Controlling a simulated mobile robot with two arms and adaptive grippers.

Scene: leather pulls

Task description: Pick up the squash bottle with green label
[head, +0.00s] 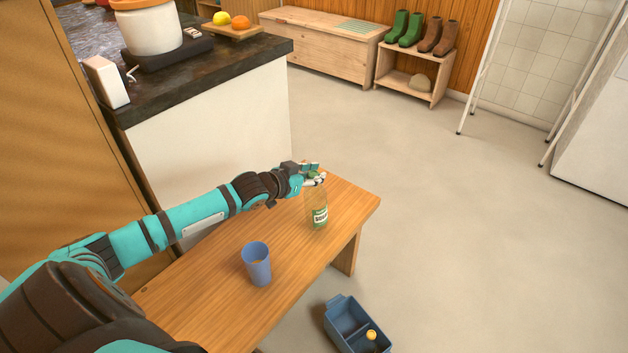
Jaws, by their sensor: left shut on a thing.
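The squash bottle (317,209) with a green label stands upright on the wooden bench (220,300), near its far right end. My left gripper (316,179) reaches in from the left and is shut on the bottle's top. The fingers partly hide the cap. I cannot tell whether the bottle's base touches the bench or is slightly above it. My right gripper is not in view.
A blue cup (257,264) stands on the bench, nearer than the bottle. A blue divided crate (335,312) with a small yellow thing is on the floor. A dark-topped counter (240,57) stands behind the arm. The floor to the right is clear.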

